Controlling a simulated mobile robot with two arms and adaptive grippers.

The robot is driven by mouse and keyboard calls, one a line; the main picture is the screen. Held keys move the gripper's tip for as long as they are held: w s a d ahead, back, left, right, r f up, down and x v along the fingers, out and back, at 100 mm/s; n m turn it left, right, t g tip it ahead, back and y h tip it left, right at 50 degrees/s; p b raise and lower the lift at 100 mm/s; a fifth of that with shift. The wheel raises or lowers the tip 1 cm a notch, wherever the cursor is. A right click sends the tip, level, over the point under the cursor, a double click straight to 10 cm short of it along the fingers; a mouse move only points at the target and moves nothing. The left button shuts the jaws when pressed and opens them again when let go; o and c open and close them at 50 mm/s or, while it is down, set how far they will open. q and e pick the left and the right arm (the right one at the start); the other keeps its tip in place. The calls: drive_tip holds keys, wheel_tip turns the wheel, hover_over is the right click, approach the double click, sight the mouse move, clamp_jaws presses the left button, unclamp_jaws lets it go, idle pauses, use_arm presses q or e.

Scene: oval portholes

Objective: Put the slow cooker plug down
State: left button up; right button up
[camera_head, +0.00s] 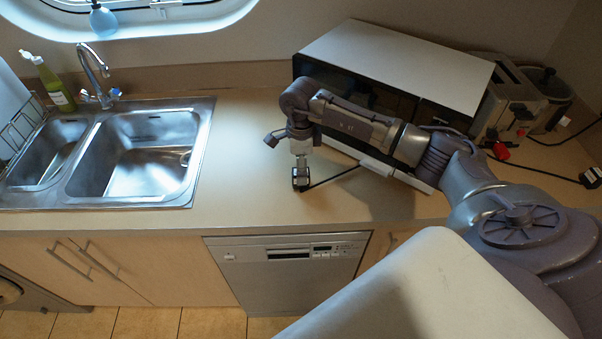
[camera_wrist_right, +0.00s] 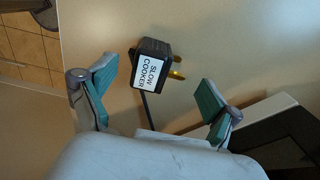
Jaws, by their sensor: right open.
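The slow cooker plug (camera_wrist_right: 152,65) is black with brass pins and a white label reading SLOW COOKER. In the right wrist view it lies between and slightly beyond the spread teal finger pads of my right gripper (camera_wrist_right: 158,92). The gripper is open, with gaps showing on both sides of the plug. In the head view the plug (camera_head: 300,183) is at the countertop (camera_head: 250,180), directly below my right gripper (camera_head: 300,163). Its dark cord runs right toward the microwave. My left gripper is in neither view.
A white-topped microwave (camera_head: 400,62) stands behind my right arm. A toaster (camera_head: 512,105) and a dark pot-like appliance (camera_head: 548,85) are at the right, with another plug (camera_head: 592,178) and cord nearby. The sink (camera_head: 140,155) is at the left. Counter between sink and plug is clear.

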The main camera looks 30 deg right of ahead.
drive_tip(key=c, duration=1.4)
drive_tip(key=shift+r, duration=0.1)
